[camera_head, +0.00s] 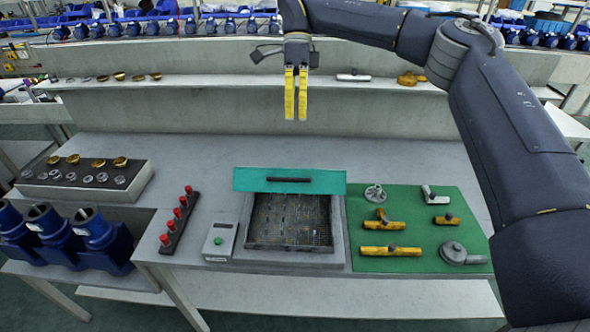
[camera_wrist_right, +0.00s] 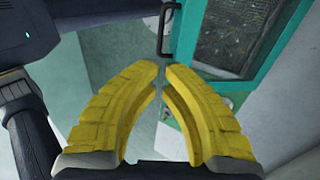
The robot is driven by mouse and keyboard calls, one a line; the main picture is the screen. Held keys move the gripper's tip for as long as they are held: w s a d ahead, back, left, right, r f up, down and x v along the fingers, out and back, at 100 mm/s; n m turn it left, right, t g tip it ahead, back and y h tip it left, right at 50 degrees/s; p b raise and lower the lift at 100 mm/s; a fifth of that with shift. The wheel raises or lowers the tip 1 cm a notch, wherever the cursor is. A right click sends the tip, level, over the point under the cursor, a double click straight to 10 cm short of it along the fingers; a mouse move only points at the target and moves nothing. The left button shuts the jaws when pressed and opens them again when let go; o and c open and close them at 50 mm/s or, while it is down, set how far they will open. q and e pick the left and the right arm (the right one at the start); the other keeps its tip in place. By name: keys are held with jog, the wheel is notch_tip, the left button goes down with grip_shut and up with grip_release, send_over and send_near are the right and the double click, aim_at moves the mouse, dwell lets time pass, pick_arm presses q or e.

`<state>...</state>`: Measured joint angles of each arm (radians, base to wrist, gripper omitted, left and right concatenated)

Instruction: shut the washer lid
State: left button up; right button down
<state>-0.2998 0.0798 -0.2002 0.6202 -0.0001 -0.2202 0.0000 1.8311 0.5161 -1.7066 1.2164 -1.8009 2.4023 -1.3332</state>
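The washer is a grey box with a dark mesh basket (camera_head: 290,220) inside it. Its teal lid (camera_head: 255,183) stands raised at the back edge, with a black bar handle (camera_head: 289,180) across it. My right gripper (camera_head: 296,118) hangs fingers down above and behind the raised lid, apart from it. Its two yellow fingers are nearly together with nothing between them. In the right wrist view the fingertips (camera_wrist_right: 163,68) sit close to the handle (camera_wrist_right: 164,30) in the picture, the lid (camera_wrist_right: 188,60) lying beyond them; contact is not visible. My left gripper is not in view.
A control box with a green button (camera_head: 218,241) and a rack of red-topped pieces (camera_head: 176,220) stand left of the washer. A green mat (camera_head: 400,228) with valves and fittings lies right. A shelf (camera_head: 220,90) with small parts runs behind. Blue pump housings (camera_head: 100,235) stand lower left.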

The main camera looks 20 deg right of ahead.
send_over(295, 187)
notch_tip(295, 187, down, 12)
jog(key=shift+r, duration=0.2)
dwell(0.5)
